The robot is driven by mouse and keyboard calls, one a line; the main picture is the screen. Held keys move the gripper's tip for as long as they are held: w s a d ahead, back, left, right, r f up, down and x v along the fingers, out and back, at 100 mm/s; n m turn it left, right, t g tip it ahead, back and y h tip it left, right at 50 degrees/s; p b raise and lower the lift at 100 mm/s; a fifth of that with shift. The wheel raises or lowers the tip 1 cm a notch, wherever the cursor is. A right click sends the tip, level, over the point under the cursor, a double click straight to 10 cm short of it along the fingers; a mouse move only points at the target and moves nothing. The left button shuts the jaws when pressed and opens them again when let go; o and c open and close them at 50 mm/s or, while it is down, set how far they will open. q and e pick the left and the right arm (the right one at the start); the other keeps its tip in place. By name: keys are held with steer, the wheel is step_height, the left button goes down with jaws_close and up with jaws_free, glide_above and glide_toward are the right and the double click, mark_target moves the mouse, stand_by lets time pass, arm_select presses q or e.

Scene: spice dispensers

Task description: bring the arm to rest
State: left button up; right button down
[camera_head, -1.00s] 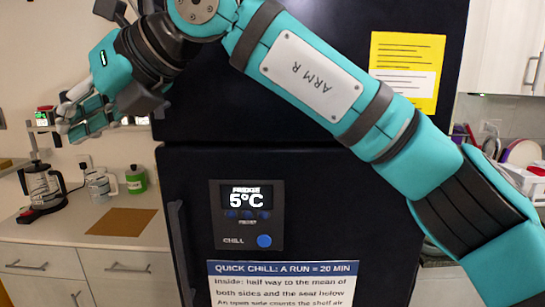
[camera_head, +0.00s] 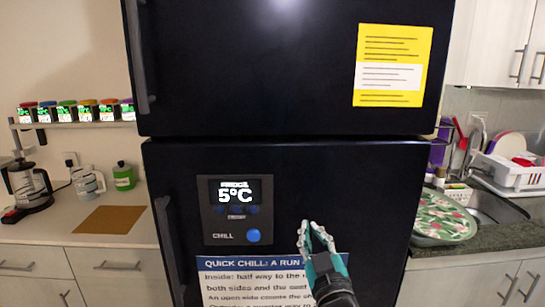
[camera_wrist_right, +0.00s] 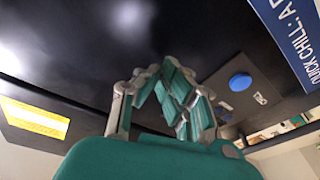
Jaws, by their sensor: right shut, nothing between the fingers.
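My right gripper (camera_head: 316,236) is low in the head view, in front of the black fridge's lower door, pointing upward. Its fingers are shut and empty. It covers part of the blue-and-white "QUICK CHILL" sign (camera_head: 250,276) and is to the right of the chill panel's blue button (camera_head: 253,235). In the right wrist view the shut fingers (camera_wrist_right: 165,78) show in the middle, with the blue button (camera_wrist_right: 240,82) to their right. Most of my right arm is out of the head view. My left gripper is not in view.
The black fridge (camera_head: 300,80) fills the middle; its display reads 5°C. On the left, a shelf of several spice dispensers (camera_head: 66,112) hangs above a counter with a kettle (camera_head: 30,185), mug and green jar. On the right are a dish rack (camera_head: 510,172), sink and patterned round object (camera_head: 442,215).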

steer(key=s+d+f+m+g+h, duration=0.1)
steer(key=s+d+f+g, duration=0.25)
steer(key=f, duration=0.35)
steer(key=s+d+f+m+g+h, duration=0.1)
steer(key=s+d+f+g, duration=0.1)
steer(key=s+f, duration=0.45)
steer(key=s+d+f+m+g+h, duration=0.1)
steer(key=s+d+f+g, duration=0.2)
steer(key=f, duration=0.5)
steer(key=s+d+f+g, duration=0.2)
steer(key=s+f+g, duration=0.25)
steer(key=s, duration=0.55)
steer(key=s+d+f+g, duration=0.25)
steer(key=s+f, duration=0.35)
steer(key=s, duration=0.4)
step_height(320, 180, down, 27)
steer(key=s+g, duration=0.2)
steer(key=s+d+f+g, duration=0.1)
steer(key=s+d+f, duration=0.1)
steer(key=s+f, duration=1.3)
steer(key=shift+s+d, duration=0.15)
steer(key=shift+s, duration=0.55)
steer(key=shift+f, duration=0.1)
